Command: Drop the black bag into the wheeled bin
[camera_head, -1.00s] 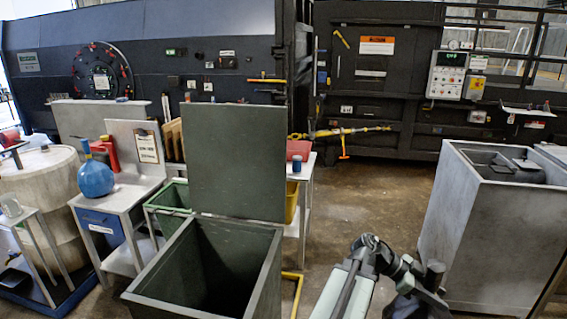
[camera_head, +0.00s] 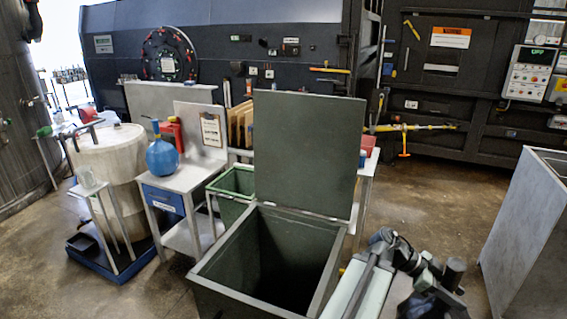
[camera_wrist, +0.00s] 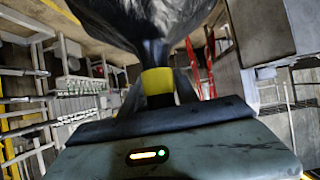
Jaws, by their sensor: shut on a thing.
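The black bag (camera_wrist: 150,22) shows at the top of the wrist view, with a yellow band (camera_wrist: 157,80) around its gathered neck. My gripper (camera_wrist: 158,98) is shut on the neck below the bag's body. Much of the bag is cut off by the frame, and I cannot make it out in the head view. The bin (camera_head: 213,272) is a dark green, open-topped box in the head view's lower middle, its lid (camera_head: 305,150) standing upright at the back. Its inside is dark and its wheels do not show. My arm is right of the bin.
A side table (camera_head: 190,178) with a blue flask (camera_head: 162,157) stands left of the bin, near a green crate (camera_head: 232,183). A whitish drum (camera_head: 112,165) is farther left. A grey metal box (camera_head: 528,225) stands at right.

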